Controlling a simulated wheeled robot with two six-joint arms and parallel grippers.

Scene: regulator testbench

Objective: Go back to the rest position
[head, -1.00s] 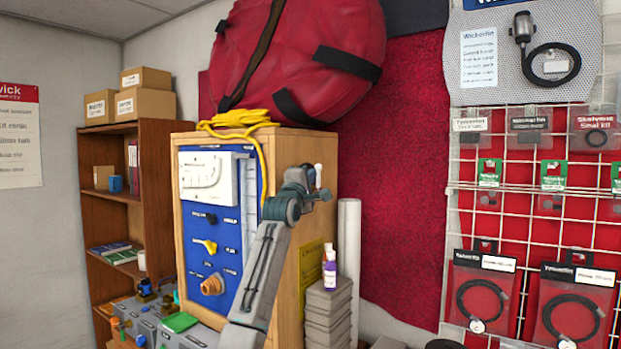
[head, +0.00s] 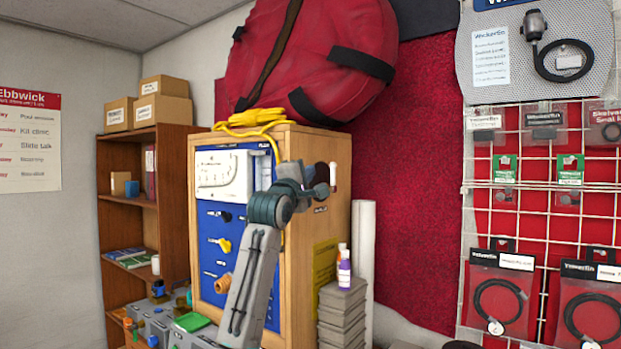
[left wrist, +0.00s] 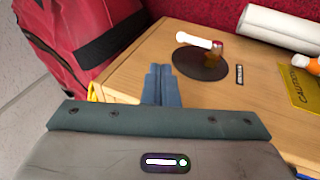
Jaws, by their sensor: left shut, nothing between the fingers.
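My left arm rises from the bottom in front of the wooden cabinet (head: 335,160), and its wrist bends to the right. The left gripper (head: 326,190) is beside the cabinet's right side, near a dark round plate with a white-handled lever (head: 333,174). In the left wrist view the gripper's blue-grey fingers (left wrist: 160,83) are together with nothing between them. The dark plate (left wrist: 203,63) and white lever (left wrist: 194,41) lie to the right of the fingers there, apart from them in the picture. My right gripper is in neither view.
The blue panel (head: 212,238) has knobs and a white gauge, partly hidden by my arm. A purple bottle (head: 344,274) stands on stacked grey boxes (head: 340,315). A white roll (head: 364,235) stands behind.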

